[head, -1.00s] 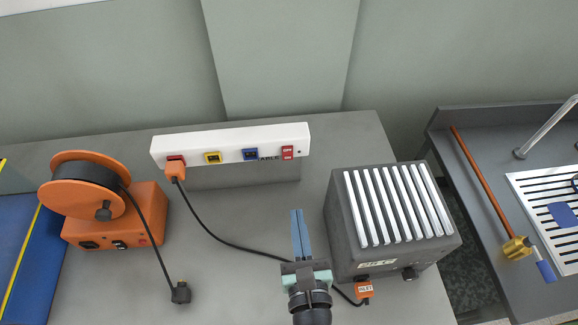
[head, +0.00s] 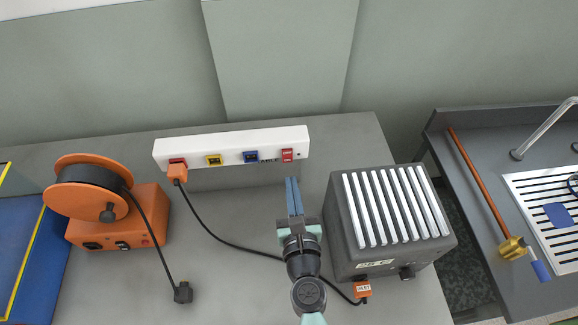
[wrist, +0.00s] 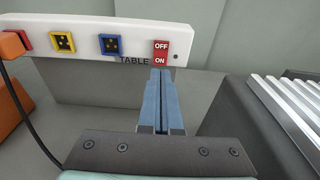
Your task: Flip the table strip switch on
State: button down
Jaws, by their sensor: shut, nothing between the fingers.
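The white table strip (head: 222,143) runs along the back of the grey table on a grey stand. Its red rocker switch (head: 288,155) is at the right end; in the wrist view the switch (wrist: 161,53) reads OFF above and ON below, beside the word TABLE. I cannot tell which half is pressed in. My gripper (head: 293,180) is shut and empty, its blue fingers pointing at the strip just below the switch. In the wrist view the fingertips (wrist: 160,72) overlap the area just under ON; I cannot tell whether they touch it.
An orange plug (head: 177,172) sits in the strip's left socket, its black cable crossing the table. A grey slatted heater box (head: 388,220) stands close right of my gripper. An orange cable reel (head: 115,212) with a loose black plug (head: 183,292) is left.

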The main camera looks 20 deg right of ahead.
aim_at(287, 160)
jog(key=shift+x, duration=2.6)
